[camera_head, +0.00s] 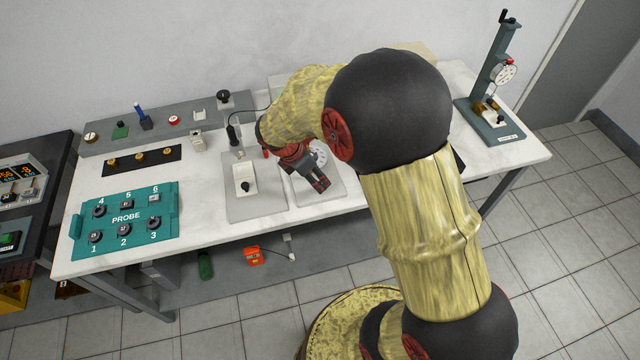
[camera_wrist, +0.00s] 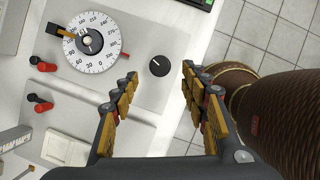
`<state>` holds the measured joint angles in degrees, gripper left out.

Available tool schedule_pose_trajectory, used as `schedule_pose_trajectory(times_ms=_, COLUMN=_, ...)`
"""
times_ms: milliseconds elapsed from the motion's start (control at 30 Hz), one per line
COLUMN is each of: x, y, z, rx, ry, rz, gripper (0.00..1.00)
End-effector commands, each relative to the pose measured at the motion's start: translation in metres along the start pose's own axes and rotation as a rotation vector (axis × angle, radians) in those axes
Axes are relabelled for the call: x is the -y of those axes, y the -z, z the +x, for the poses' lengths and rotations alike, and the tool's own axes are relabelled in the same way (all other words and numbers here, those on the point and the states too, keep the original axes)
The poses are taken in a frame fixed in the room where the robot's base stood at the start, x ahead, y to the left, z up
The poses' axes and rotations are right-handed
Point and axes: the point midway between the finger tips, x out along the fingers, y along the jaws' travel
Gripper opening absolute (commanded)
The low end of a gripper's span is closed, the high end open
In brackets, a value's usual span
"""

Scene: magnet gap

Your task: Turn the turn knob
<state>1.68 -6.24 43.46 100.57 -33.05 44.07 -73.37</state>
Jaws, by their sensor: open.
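A small round black knob (camera_wrist: 159,66) with a white pointer line stands on a pale grey panel in the wrist view. It is likely the turn knob. My gripper (camera_wrist: 160,72) is open, and the knob shows in the gap between its fingertips, touching neither. I cannot tell how high the fingertips are above it.
Red and black terminals (camera_wrist: 45,64) sit left of the dial. In the head view a panel with a white block (camera_head: 245,174) stands left of my gripper. A teal PROBE tray (camera_head: 125,242) lies farther left. A gauge stand (camera_head: 490,125) is at the table's right end.

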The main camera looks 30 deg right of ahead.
Motion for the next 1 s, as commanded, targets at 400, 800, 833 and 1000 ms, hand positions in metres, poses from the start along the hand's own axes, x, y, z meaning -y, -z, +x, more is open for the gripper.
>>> schedule_pose_trajectory(times_ms=400, x=0.000, y=0.000, z=0.050, rx=0.000, ry=0.000, rz=0.002, gripper=0.45)
schedule_pose_trajectory(times_ms=800, x=0.000, y=0.000, z=0.049, rx=0.000, ry=0.000, rz=0.002, gripper=0.34)
schedule_pose_trajectory(times_ms=833, x=0.000, y=0.000, z=0.049, rx=0.000, ry=0.000, rz=0.002, gripper=0.32)
schedule_pose_trajectory(times_ms=1000, x=0.000, y=0.000, z=0.049, rx=0.000, ry=0.000, rz=0.002, gripper=0.22)
